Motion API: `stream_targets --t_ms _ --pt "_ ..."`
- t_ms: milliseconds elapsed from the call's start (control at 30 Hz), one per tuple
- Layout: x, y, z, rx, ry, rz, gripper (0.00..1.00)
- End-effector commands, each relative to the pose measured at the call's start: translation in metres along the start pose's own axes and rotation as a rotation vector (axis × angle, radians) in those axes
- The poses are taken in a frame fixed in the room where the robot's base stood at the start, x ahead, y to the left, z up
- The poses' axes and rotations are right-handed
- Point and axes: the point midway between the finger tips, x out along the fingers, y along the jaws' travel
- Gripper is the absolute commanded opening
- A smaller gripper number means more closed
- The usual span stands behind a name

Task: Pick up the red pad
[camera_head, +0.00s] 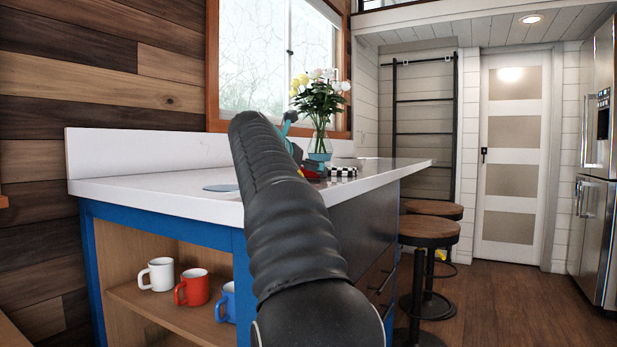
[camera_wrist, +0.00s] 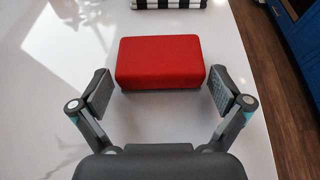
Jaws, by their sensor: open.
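The red pad (camera_wrist: 160,62) is a rectangular block with a thin grey underside, lying on the white countertop in the wrist view. My gripper (camera_wrist: 159,95) is open, with one finger at each side of the pad's near end and a gap on both sides. It does not touch the pad. In the head view my arm hides most of the pad; a small red patch (camera_head: 312,167) shows just right of the arm, beside the gripper.
A black-and-white checkered item (camera_head: 343,171) lies beyond the pad. A vase of flowers (camera_head: 320,110) stands farther back. The white counter (camera_head: 190,200) is clear at left except a blue-grey flat disc (camera_head: 221,188). Mugs (camera_head: 195,287) sit on the shelf below; stools (camera_head: 428,232) stand at right.

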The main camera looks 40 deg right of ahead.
Motion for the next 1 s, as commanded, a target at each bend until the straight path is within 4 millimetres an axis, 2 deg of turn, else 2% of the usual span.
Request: stream_targets --t_ms 200,233,333,367,767,1000 --pt "0.002 0.0 0.001 0.001 -0.001 0.001 1.0" --pt "0.002 0.0 0.001 0.001 -0.001 0.0 0.97" --pt "0.002 0.0 0.001 0.001 -0.001 0.0 0.72" --pt "0.002 0.0 0.001 0.001 -0.001 0.0 0.7" --pt "0.001 0.0 0.003 0.001 -0.001 0.0 0.7" --pt "-0.008 0.0 0.024 0.002 -0.002 -0.001 0.7"
